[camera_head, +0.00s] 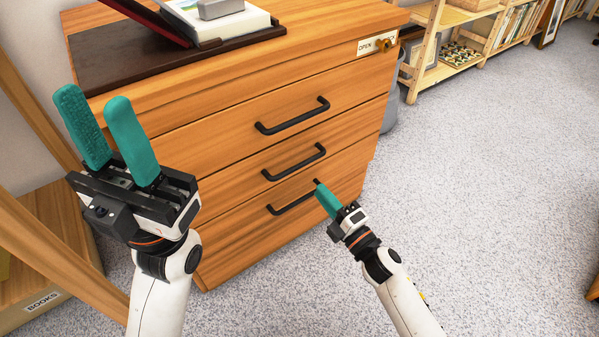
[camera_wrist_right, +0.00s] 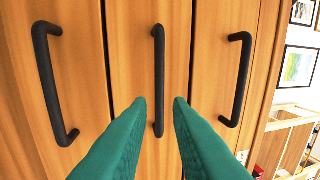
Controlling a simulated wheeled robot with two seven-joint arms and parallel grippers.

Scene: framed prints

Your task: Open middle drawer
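A wooden cabinet (camera_head: 225,125) has three stacked drawers with black bar handles, all seemingly shut. The middle handle (camera_head: 294,162) lies between the top handle (camera_head: 292,115) and the bottom handle (camera_head: 291,198). In the right wrist view, the middle handle (camera_wrist_right: 158,65) lines up with the gap between my right gripper's teal fingers (camera_wrist_right: 158,102). That gripper is open and empty, with no contact visible. In the head view my right gripper (camera_head: 319,184) overlaps the bottom handle's right end. My left gripper (camera_head: 94,97) is open, empty and raised left of the cabinet.
A dark board (camera_head: 130,60) with books and a grey object lies on the cabinet top. An "OPEN" sign (camera_head: 366,46) is on its upper front. A grey bin (camera_head: 391,105) and shelf (camera_head: 440,60) stand to the right. Carpet (camera_head: 480,190) is clear at right.

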